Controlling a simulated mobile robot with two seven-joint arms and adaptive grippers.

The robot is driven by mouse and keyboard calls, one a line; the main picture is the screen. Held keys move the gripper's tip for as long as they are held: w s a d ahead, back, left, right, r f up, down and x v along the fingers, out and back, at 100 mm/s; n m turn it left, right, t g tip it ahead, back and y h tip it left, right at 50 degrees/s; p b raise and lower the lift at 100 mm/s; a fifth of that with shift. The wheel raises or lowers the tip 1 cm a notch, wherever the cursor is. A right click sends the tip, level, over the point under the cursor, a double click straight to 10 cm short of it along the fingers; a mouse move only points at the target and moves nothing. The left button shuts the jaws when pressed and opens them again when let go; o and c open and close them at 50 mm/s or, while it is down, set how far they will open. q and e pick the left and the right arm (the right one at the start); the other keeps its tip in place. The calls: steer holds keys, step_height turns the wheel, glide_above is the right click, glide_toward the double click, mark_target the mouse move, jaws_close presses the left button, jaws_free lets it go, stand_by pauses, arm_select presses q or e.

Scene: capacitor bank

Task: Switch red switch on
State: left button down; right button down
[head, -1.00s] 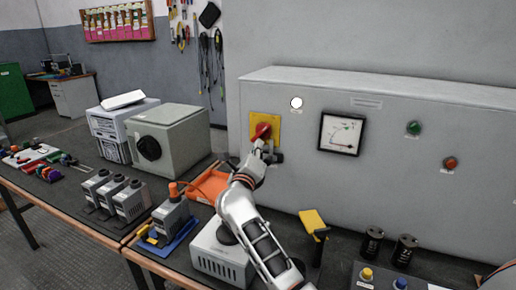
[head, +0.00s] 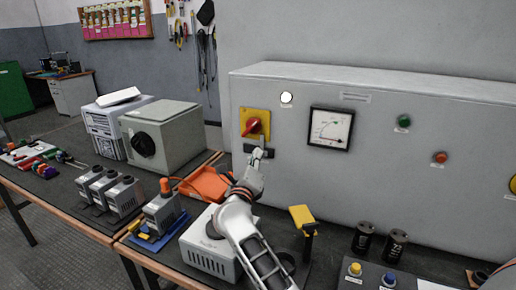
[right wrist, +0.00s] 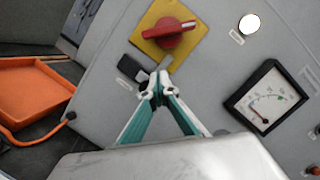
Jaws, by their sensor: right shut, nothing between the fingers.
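The red switch (head: 252,126) is a rotary knob on a yellow plate (head: 262,115) on the front of the grey cabinet. Its handle is tilted, and it also shows in the right wrist view (right wrist: 172,31). My right gripper (head: 257,154) is just below the switch, apart from it, near a small black fitting (head: 250,148) under the plate. In the right wrist view the fingertips (right wrist: 156,80) are together with nothing between them. My left gripper is not in view.
A round white lamp (head: 286,97), a dial meter (head: 330,127), a green button (head: 404,121) and a red button (head: 440,157) sit on the cabinet (head: 380,170). An orange tray (head: 208,184) and a grey box (head: 160,140) stand on the bench to the left.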

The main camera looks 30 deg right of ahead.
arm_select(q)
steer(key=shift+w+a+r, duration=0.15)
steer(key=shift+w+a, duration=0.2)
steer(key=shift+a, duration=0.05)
arm_select(e)
steer(key=r+v, duration=0.1)
steer(key=v, duration=0.6)
steer(key=shift+a+f, duration=0.4)
steer(key=shift+a, duration=0.05)
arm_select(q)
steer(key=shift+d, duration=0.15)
